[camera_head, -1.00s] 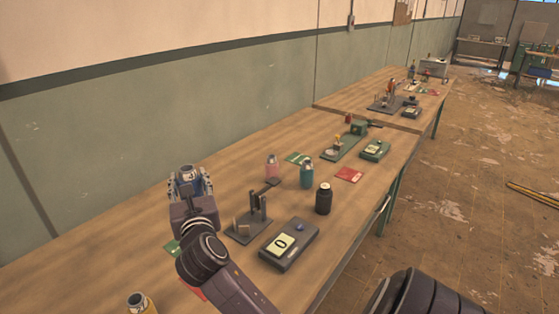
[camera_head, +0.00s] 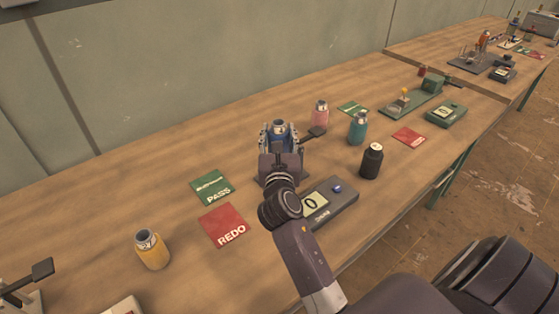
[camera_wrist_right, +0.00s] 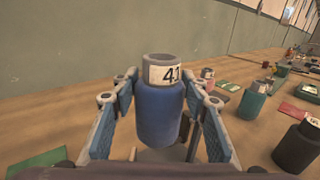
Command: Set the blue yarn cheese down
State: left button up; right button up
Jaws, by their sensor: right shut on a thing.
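The blue yarn cheese (camera_head: 279,131) stands upright in my right gripper (camera_head: 278,142), its grey core on top. In the right wrist view the cheese (camera_wrist_right: 160,115) shows a white label reading 41 and sits between the two blue-padded fingers of the gripper (camera_wrist_right: 160,103). The gripper is shut on it, above the bench (camera_head: 110,190), in front of the grey stand. Its underside is hidden in the head view, so I cannot tell whether it touches anything. My left gripper is not in view.
A green PASS card (camera_head: 212,188) and a red REDO card (camera_head: 224,226) lie left of my gripper. A yellow cheese (camera_head: 151,250) stands at lower left. A grey scale (camera_head: 335,207) is close on the right, with black (camera_head: 371,161), teal (camera_head: 357,128) and pink (camera_head: 320,115) cheeses beyond.

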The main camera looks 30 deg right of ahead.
notch_tip(320, 180, down, 8)
jog(key=b, duration=0.3)
jog(key=shift+f, duration=0.2)
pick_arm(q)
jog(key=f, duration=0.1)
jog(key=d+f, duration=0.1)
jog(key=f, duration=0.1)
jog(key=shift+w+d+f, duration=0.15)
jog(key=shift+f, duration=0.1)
pick_arm(e)
jog(key=shift+f, duration=0.15)
jog(key=o, duration=0.9)
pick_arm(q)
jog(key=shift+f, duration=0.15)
pick_arm(e)
jog(key=shift+o, duration=0.2)
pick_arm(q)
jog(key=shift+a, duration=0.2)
